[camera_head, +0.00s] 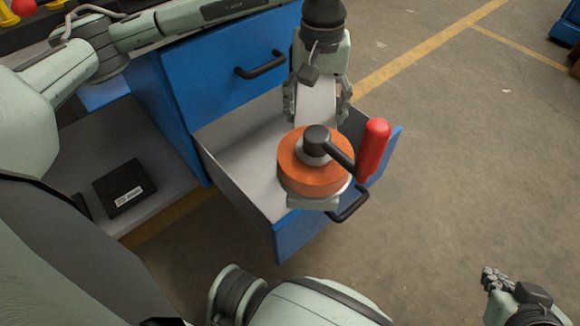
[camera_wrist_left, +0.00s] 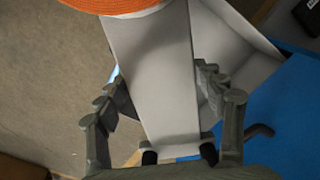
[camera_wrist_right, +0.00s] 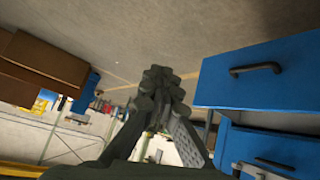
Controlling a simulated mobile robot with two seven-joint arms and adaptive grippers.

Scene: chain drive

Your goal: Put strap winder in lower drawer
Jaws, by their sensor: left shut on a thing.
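The strap winder (camera_head: 308,180) has an orange spool, a black crank, a red handle and a pale grey plate. It hangs over the open lower drawer (camera_head: 235,195), near its front. My left gripper (camera_head: 318,98) is shut on the grey plate from the far side. In the left wrist view the plate (camera_wrist_left: 155,75) runs between the fingers, with the orange spool (camera_wrist_left: 110,5) at the top edge. The winder's height above the drawer is hard to judge. My right gripper (camera_head: 493,282) is at the lower right, away from the drawer, empty, with its fingertips together (camera_wrist_right: 158,85).
The upper drawer (camera_head: 215,80) is shut above the open one. A black box (camera_head: 124,187) lies on the grey surface left of the cabinet. The floor (camera_head: 465,150) right of the drawer is clear. A blue object (camera_head: 567,28) stands at the far right.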

